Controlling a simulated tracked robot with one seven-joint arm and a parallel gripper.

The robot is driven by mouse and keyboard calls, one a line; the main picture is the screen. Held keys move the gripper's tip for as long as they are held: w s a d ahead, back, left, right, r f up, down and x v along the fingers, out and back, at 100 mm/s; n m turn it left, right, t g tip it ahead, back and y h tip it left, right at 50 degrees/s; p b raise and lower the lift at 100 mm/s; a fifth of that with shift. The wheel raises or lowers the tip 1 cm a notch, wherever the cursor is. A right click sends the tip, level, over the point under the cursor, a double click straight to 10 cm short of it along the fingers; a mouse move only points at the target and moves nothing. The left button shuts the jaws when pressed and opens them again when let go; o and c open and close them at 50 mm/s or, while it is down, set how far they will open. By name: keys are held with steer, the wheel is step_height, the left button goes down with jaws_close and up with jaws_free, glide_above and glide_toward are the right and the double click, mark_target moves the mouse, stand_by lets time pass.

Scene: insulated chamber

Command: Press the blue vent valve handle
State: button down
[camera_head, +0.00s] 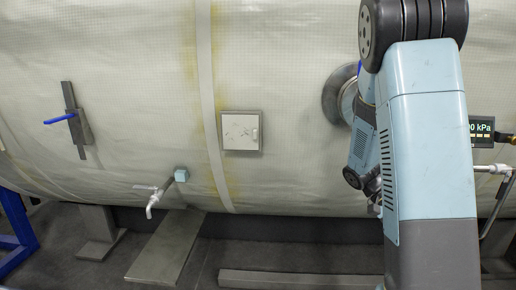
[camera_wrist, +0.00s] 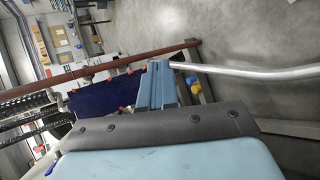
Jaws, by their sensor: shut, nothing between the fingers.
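A blue lever handle (camera_head: 60,118) sticks out to the left from a grey upright bracket (camera_head: 76,122) on the pale chamber wall, at the left of the head view. A small patch of blue (camera_head: 359,68) also shows by a round metal flange (camera_head: 341,95) at the right, mostly hidden by my arm. I cannot tell what that patch belongs to. My arm stands in front of the right part of the chamber, well apart from the left lever.
A white square box (camera_head: 241,131) is on the wall between lever and arm. A tap (camera_head: 155,194) juts out below it. A pressure display (camera_head: 482,131) and pipe are at the right. The wrist view shows my arm, grey floor and a red-brown rail (camera_wrist: 100,70).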

steer(key=s+a+r+n+t+y, duration=0.3)
steer(key=s+a+r+t, duration=0.1)
steer(key=a+r+t, duration=0.3)
steer(key=s+a+r+n+t+y, duration=0.4)
steer(key=a+r+t, duration=0.3)
steer(key=a+r, duration=0.3)
steer(key=s+a, duration=0.1)
steer(key=a, duration=0.3)
steer(key=shift+s+r, duration=0.3)
steer(key=shift+r, duration=0.1)
steer(key=shift+a, duration=0.1)
